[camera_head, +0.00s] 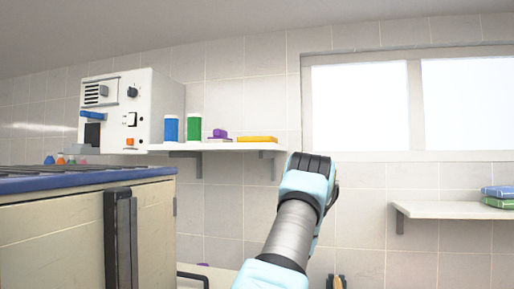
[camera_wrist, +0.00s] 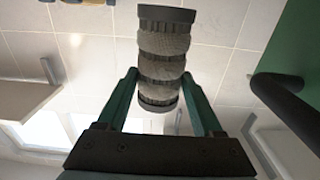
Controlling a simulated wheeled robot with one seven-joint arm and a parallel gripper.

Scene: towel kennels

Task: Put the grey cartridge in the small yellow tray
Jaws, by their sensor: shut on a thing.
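The grey cartridge (camera_wrist: 163,44), a ribbed grey cylinder with dark end rims, stands lengthwise between the two green fingers of my gripper (camera_wrist: 160,82) in the wrist view. My gripper is shut on it. In the head view, my arm's dark end (camera_head: 309,164) is raised right of the wall shelf's end and slightly below its level; the cartridge cannot be made out there. A small flat yellow thing (camera_head: 257,139), likely the small yellow tray, lies near the right end of that shelf. Its inside is hidden at this low angle.
The wall shelf (camera_head: 225,146) also bears a purple item (camera_head: 218,134), green (camera_head: 194,128) and blue (camera_head: 171,129) containers and a white machine (camera_head: 130,110). A blue-topped cabinet (camera_head: 80,182) stands left. Another shelf (camera_head: 455,210) at right bears folded towels (camera_head: 498,196).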

